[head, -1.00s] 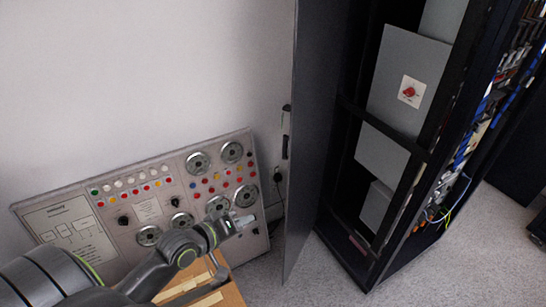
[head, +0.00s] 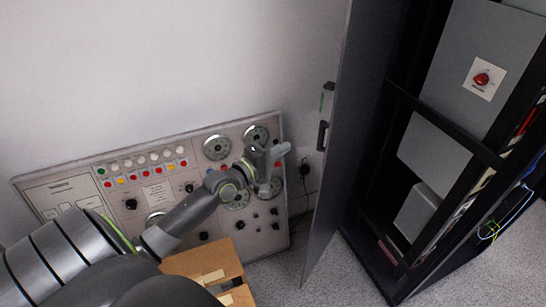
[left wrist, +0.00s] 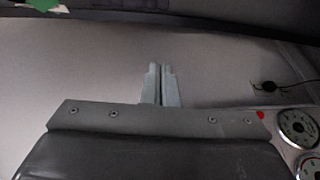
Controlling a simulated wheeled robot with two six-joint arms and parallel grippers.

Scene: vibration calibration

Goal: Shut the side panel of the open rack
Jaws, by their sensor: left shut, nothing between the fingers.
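The rack (head: 392,262) stands at the right in the head view, dark and tall, with its side open. Its side panel (head: 352,120) is swung out to the left, with a dark handle (head: 322,135) on its outer face. Inside the rack are grey boxes, one with a red knob (head: 482,79). My left gripper (head: 282,152) is shut and empty, left of the panel and apart from it, in front of the control board. Its closed fingers (left wrist: 161,86) also show in the left wrist view. My right gripper is not in view.
A control board (head: 110,182) with dials and coloured buttons leans against the white wall behind my left arm. A wooden box (head: 205,263) stands below my arm. Grey carpet (head: 350,285) is free around the panel's foot.

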